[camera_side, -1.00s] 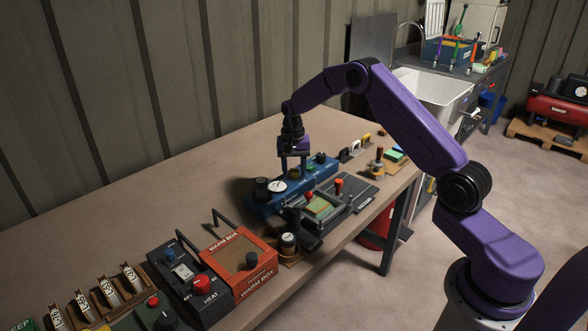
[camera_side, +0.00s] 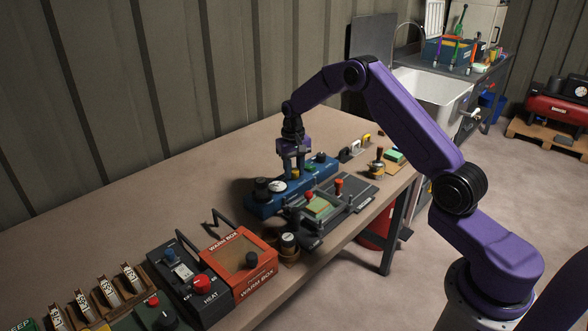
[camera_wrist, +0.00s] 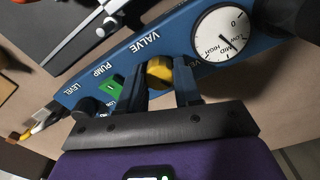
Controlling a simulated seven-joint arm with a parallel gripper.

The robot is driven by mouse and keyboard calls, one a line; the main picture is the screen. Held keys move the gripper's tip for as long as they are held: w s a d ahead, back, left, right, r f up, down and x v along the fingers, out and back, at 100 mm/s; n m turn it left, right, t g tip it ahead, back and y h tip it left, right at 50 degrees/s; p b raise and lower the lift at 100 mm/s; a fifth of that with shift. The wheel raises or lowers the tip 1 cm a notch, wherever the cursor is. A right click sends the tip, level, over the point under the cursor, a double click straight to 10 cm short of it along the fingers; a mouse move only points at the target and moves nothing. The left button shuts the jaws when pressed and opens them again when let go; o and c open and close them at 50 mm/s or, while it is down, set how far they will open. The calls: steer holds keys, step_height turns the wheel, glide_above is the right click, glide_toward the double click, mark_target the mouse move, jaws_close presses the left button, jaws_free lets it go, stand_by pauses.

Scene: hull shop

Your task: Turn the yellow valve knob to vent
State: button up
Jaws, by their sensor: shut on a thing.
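The yellow valve knob (camera_wrist: 159,71) shows in the wrist view on a blue panel (camera_wrist: 190,40), below the word VALVE. My gripper (camera_wrist: 160,82) is shut on the knob, one finger on each side of it. In the side view my gripper (camera_side: 294,168) points down at the blue panel (camera_side: 262,208) on the bench, and its fingers largely hide the knob there. The knob's pointer and the position labels beside it are mostly covered in the wrist view, so I cannot tell its setting.
A round white gauge (camera_wrist: 219,34) sits on the panel right of the knob, and a green PUMP switch (camera_wrist: 112,87) sits left. In the side view a dark clamp fixture (camera_side: 335,215) stands in front of the panel. An orange warm box (camera_side: 238,262) stands at the left.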

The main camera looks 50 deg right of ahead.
mark_target(294, 171)
steer(key=n, duration=0.3)
steer(key=shift+n, duration=2.1)
steer(key=o, duration=1)
steer(key=shift+o, duration=0.2)
step_height(294, 171, up, 18)
steer(key=shift+a+f, duration=0.2)
steer(key=shift+f, duration=0.05)
steer(key=shift+s, duration=0.1)
